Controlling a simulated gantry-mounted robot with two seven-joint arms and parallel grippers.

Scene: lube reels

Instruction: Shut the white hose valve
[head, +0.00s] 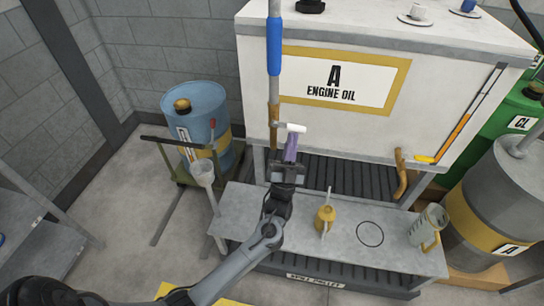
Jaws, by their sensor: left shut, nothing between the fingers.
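The white hose valve handle (294,128) is a short white piece in the middle of the head view. It sticks out sideways to the right, across the upright line with a brassy lower part (274,112) and a blue sleeve (274,45) above. My left gripper (291,144) is just below the handle, its purple fingers pointing up at it. The fingers are shut with nothing between them. Their tips appear at the handle's lower edge, but I cannot tell whether they touch it. My right gripper is not in view.
The white engine oil tank (440,110) stands behind. A grey bench (245,215) below holds a yellow oil can (326,217) and a clear jug (428,226). A brass tap (400,172) is to the right. A blue drum (205,105) on a cart stands left; a grey drum (500,190) stands right.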

